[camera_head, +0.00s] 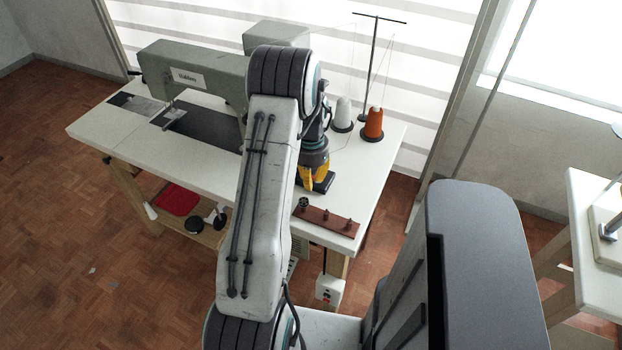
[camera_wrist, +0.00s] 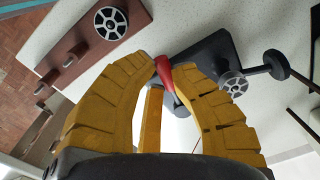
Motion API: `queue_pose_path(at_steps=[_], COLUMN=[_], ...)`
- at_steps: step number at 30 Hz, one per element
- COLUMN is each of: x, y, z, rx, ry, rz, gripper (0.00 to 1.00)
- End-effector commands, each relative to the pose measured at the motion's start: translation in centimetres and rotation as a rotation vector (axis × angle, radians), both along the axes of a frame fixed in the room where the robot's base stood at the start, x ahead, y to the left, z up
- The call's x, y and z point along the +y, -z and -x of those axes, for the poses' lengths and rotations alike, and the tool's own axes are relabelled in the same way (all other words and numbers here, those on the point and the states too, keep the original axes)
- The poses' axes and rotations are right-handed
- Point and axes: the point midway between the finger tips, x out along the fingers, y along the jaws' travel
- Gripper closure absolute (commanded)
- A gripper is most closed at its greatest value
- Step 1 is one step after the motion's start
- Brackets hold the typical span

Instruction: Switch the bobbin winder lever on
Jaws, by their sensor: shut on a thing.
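The bobbin winder is a black unit (camera_wrist: 210,55) on the white sewing table. Its dark base (camera_head: 325,183) shows beside my gripper in the head view. A red-tipped lever (camera_wrist: 163,69) sticks out from the winder toward my gripper. My gripper (camera_wrist: 166,73) has yellow ribbed fingers, and their tips are closed on the red lever end. In the head view my gripper (camera_head: 312,182) is low over the table's right part, and the lever is hidden there. The lever's exact on or off position cannot be told.
A brown wooden strip with pegs (camera_head: 330,221) lies at the table's front edge; a spoked bobbin (camera_wrist: 109,21) sits on it. White (camera_head: 343,113) and orange (camera_head: 373,122) thread cones stand behind. The sewing machine (camera_head: 195,72) is to the left.

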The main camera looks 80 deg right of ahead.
Motion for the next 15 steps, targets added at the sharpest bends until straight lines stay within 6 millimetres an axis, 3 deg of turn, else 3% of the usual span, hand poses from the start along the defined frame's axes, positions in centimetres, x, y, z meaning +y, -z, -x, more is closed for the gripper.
queue_pose_path(at_steps=[11,15], x=[0.11,0.07], y=[0.20,0.13], z=[-0.02,-0.03], rx=[0.000,0.000], ry=[0.000,-0.001], rz=[-0.004,-0.002], gripper=[0.50,0.50])
